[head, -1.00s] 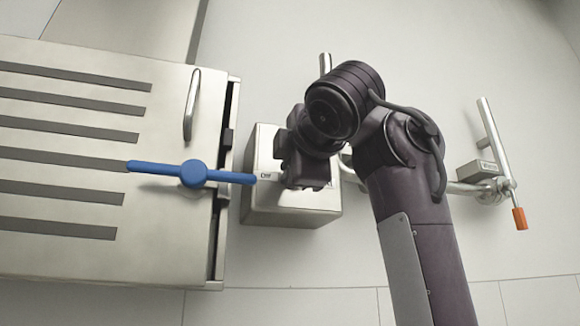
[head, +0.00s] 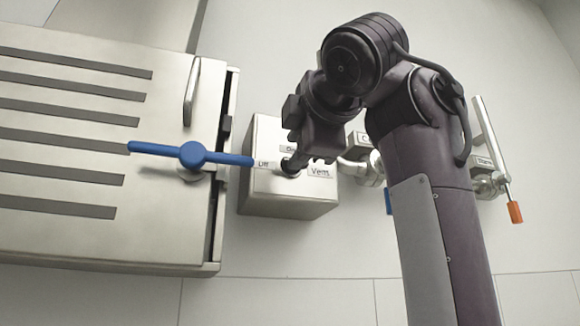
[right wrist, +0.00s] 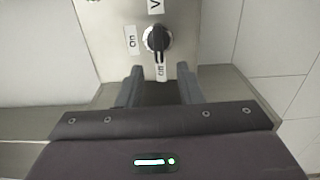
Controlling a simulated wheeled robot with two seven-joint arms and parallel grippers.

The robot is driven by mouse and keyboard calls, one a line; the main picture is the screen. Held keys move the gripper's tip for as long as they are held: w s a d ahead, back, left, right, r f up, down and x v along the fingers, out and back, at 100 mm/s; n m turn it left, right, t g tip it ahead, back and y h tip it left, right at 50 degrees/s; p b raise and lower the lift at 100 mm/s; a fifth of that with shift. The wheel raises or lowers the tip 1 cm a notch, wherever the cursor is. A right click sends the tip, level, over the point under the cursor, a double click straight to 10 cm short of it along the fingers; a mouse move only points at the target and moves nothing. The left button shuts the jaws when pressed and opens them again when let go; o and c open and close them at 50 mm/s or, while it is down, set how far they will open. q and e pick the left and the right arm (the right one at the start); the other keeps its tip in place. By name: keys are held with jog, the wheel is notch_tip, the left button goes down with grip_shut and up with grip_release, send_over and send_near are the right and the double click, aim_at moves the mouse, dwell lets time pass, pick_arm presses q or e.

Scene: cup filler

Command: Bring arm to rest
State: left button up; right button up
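My right gripper (head: 318,152) is in front of the grey switch box (head: 285,205) on the wall. In the right wrist view its two fingers (right wrist: 160,88) are apart with nothing between them. The black rotary knob (right wrist: 157,40) sits beyond the fingertips, clear of them, and its white mark points to the Off label. The knob (head: 290,167) also shows in the head view beside the gripper, with the Off and Vent labels around it. My left gripper is not in view.
A steel cabinet (head: 60,235) with dark slots, a blue handle (head: 193,154) and a grey bar handle (head: 190,92) is at left. A pipe valve with an orange-tipped lever (head: 515,212) is at right. My arm hides part of the piping. The lower wall is clear.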

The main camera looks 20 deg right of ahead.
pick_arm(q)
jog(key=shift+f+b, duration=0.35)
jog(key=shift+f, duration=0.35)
pick_arm(e)
jog(key=s, duration=0.2)
jog(key=shift+s, duration=0.4)
jog(key=shift+w, duration=0.1)
